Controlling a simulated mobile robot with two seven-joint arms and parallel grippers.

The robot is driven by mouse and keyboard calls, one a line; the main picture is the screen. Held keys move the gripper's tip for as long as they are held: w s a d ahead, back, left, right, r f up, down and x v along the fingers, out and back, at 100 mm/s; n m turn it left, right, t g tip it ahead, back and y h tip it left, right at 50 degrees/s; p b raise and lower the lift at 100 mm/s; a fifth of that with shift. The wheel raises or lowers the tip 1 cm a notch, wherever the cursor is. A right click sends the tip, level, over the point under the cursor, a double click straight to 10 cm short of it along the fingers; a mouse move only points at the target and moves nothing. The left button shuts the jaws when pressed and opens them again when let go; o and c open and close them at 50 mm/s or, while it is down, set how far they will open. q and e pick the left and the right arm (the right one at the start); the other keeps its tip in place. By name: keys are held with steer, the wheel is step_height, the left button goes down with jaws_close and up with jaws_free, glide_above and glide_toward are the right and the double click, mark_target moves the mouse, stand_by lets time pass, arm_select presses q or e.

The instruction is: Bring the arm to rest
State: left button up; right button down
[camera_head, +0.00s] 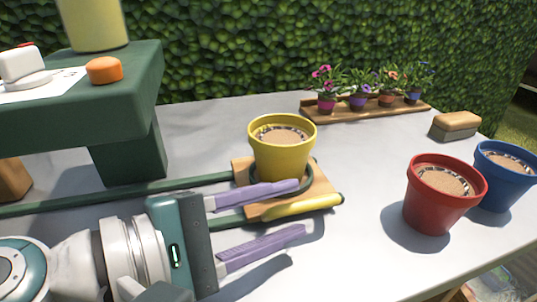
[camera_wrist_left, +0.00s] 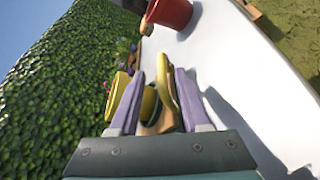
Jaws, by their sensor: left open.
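The upper finger overlaps the board in the picture. In the left wrist view the open fingers (camera_wrist_left: 155,85) show with the yellow pot (camera_wrist_left: 117,92) beyond the left one and a yellow handle (camera_wrist_left: 166,90) between them. Whether the fingers touch anything is unclear. My right gripper is in neither view.
A red pot (camera_head: 440,200) and a blue pot (camera_head: 506,178) stand at the right. Several flower pots line a wooden tray (camera_head: 385,112) at the back. A green stand (camera_head: 130,85) rises at the left. The table (camera_head: 350,245) is bare at front centre.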

arm_select(q)
steer(key=shift+v, duration=0.9)
steer(key=shift+r, duration=0.1)
